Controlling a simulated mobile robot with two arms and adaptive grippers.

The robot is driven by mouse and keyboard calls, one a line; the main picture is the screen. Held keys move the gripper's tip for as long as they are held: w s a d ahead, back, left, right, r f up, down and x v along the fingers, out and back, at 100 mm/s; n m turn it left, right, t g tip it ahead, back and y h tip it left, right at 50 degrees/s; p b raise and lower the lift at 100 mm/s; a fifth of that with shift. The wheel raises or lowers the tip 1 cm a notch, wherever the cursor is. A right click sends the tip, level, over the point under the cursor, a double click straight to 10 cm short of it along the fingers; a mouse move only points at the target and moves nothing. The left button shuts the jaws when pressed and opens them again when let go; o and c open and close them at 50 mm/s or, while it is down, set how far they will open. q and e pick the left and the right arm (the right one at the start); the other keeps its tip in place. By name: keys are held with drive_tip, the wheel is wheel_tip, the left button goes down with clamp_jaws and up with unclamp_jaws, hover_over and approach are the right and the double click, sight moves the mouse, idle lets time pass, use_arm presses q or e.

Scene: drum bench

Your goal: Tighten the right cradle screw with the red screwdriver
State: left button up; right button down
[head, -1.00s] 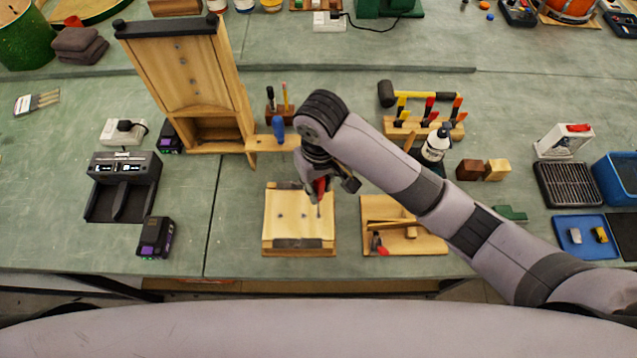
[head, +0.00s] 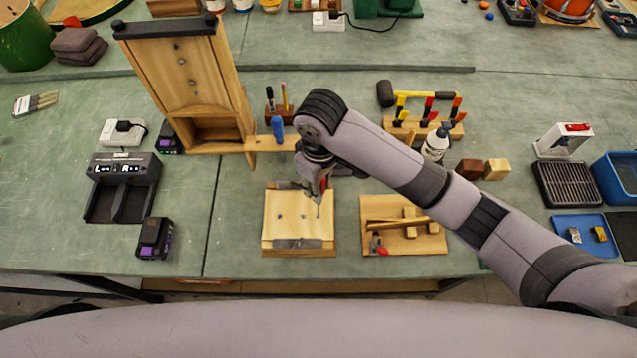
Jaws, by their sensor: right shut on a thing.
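The wooden cradle block (head: 285,232) lies on the bench near its front edge, with dark metal strips at its front and back. Two small dark screw heads show on its top; the right cradle screw (head: 303,216) is close to the screwdriver. My right gripper (head: 322,182) is shut on the red screwdriver (head: 322,186), above the block's right back part. The shaft points down toward the block's right side; I cannot tell whether its tip touches the screw. Much of the red handle is hidden by the gripper. My left gripper is not in view.
A wooden board with sticks (head: 430,240) lies just right of the block. A tall wooden frame (head: 185,80) stands behind left. A charger (head: 122,170) and a battery (head: 155,238) are at left. A white bottle (head: 435,146) stands behind my right arm.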

drive_tip(key=shift+f, duration=0.3)
drive_tip(key=m, duration=0.5)
drive_tip(key=shift+s, duration=0.15)
drive_tip(key=shift+f, duration=0.1)
drive_tip(key=m, duration=0.4)
drive_tip(key=shift+s, duration=0.1)
drive_tip(key=shift+m, duration=0.5)
drive_tip(key=m, duration=0.5)
